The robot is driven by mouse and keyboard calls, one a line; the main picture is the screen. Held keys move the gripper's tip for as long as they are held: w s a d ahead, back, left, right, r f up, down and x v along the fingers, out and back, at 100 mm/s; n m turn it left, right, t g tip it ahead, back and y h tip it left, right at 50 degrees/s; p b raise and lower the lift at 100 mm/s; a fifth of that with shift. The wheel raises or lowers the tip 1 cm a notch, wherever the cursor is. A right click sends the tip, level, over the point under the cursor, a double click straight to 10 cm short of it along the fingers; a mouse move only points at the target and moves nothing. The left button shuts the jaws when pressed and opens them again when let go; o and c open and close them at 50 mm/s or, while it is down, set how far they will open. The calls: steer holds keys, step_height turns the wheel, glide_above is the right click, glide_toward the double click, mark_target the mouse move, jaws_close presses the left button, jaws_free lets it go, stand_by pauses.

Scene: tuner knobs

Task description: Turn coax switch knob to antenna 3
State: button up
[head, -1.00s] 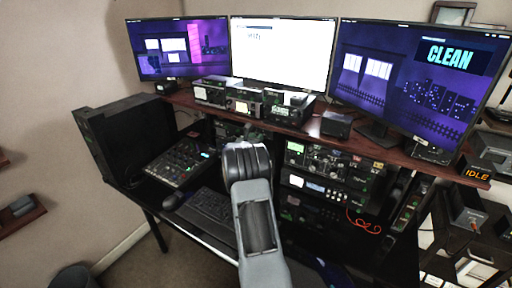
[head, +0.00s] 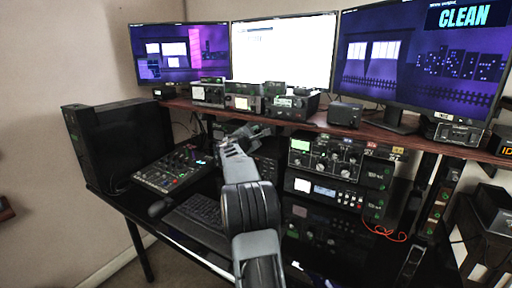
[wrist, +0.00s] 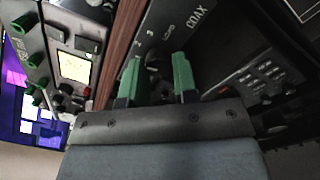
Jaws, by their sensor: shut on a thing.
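The coax switch knob (wrist: 153,58) is a small dark knob on a dark panel (wrist: 195,38) marked COAX in the wrist view. My gripper (wrist: 158,76) has its two green-tipped fingers on either side of this knob and is shut on it. The knob's pointer and the antenna marks are too dark and too covered to read. In the head view, my gripper (head: 250,130) is at the equipment under the shelf, left of the stacked radios. The coax knob is hidden there behind my arm.
The wooden shelf (head: 385,146) runs just above, with small radios (head: 241,101) and three monitors on it. Stacked radios (head: 325,160) stand close on the right. A mixer (head: 172,169) and a keyboard (head: 205,215) lie on the desk to the left.

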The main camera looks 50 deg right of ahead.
steer(key=m+b, duration=0.5)
steer(key=b, duration=0.1)
steer(key=shift+f+m, duration=0.25)
steer(key=shift+m, duration=0.15)
steer(key=shift+r+m+g+b, duration=0.15)
steer(key=shift+m+b, duration=0.65)
steer(key=shift+m, duration=0.4)
steer(key=shift+r+m+g+b, duration=0.15)
steer(key=shift+m+b, duration=0.65)
steer(key=shift+m, duration=0.7)
steer(key=o, duration=0.9)
steer(key=shift+o, duration=0.2)
steer(key=b+v, duration=0.3)
steer(key=v, duration=1)
steer(key=shift+a, duration=0.4)
